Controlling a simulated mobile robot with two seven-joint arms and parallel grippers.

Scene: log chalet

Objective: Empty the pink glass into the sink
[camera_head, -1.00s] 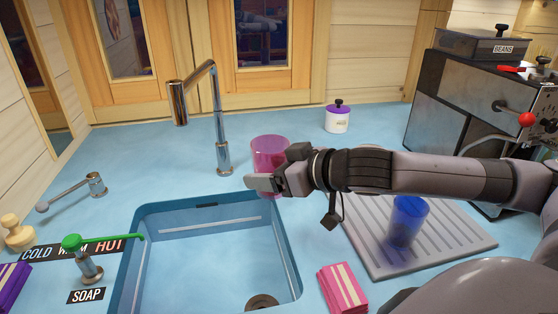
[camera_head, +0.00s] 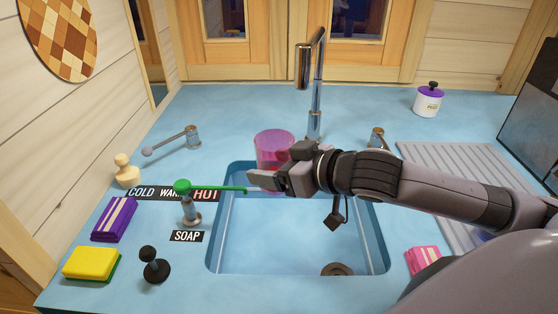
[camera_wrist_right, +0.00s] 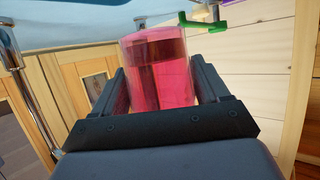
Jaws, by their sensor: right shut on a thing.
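The pink glass (camera_head: 273,147) is see-through and upright in the head view, above the back left edge of the sink. My right gripper (camera_head: 268,180) is shut on it and hides its lower part. In the right wrist view the glass (camera_wrist_right: 158,70) sits between both fingers, with a darker pink region inside. The blue sink (camera_head: 240,262) lies below and in front of the gripper, its drain (camera_head: 337,269) partly showing. My left gripper is not in view.
The tall faucet (camera_head: 317,90) stands just behind and right of the glass. The soap dispenser (camera_head: 191,208) with its green spout reaches over the sink's left side.

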